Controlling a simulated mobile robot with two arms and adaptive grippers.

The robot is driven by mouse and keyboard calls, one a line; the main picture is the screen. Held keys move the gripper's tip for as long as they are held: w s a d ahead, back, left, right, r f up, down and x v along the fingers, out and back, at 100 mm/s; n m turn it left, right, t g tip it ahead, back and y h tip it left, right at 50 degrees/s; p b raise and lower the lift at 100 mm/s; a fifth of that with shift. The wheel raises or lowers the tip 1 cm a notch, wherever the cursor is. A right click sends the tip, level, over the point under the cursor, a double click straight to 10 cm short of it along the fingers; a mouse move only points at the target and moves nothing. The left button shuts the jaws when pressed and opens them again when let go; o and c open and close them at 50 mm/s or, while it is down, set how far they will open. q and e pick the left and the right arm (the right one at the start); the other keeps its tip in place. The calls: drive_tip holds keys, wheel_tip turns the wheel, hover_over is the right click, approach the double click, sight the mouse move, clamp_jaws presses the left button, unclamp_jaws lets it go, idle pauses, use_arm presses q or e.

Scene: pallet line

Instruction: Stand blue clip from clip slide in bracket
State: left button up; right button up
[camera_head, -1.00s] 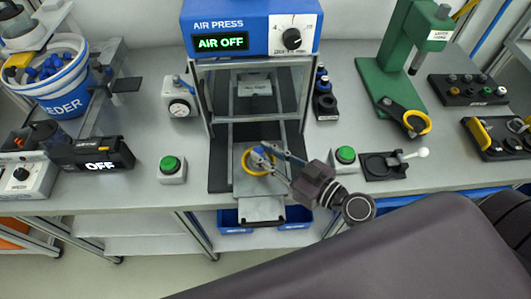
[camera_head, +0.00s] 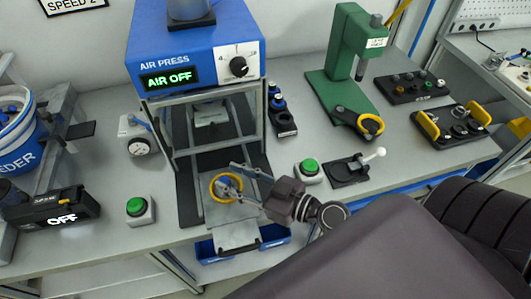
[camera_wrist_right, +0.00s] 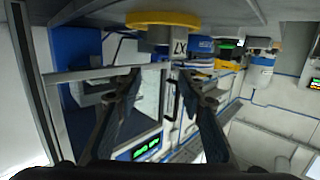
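My right gripper (camera_head: 231,178) is over the press tray, its fingers apart beside a yellow ring part (camera_head: 215,192) with a grey middle. In the right wrist view the fingers (camera_wrist_right: 160,85) are spread with nothing between them. The yellow ring (camera_wrist_right: 150,18) shows past the tips, at the top of that upside-down picture. Small blue pieces (camera_head: 10,107) lie in the feeder bucket; I cannot tell if one is the blue clip. A grey rail with a black plate (camera_head: 80,130), possibly the clip slide, stands beside the bucket. I cannot identify the bracket for certain. My left gripper is out of view.
The blue air press (camera_head: 195,48) reads AIR OFF and its frame stands around the tray. Green buttons (camera_head: 138,207) (camera_head: 309,167) flank it. A gauge (camera_head: 138,143), a black rack (camera_head: 283,115), a green press (camera_head: 345,60) and a black fixture with yellow ends (camera_head: 455,125) stand nearby.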

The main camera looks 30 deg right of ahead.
drive_tip(key=b+v, duration=0.7)
drive_tip(key=v, duration=0.4)
drive_tip(key=shift+s+f, duration=0.1)
drive_tip(key=shift+s, duration=0.05)
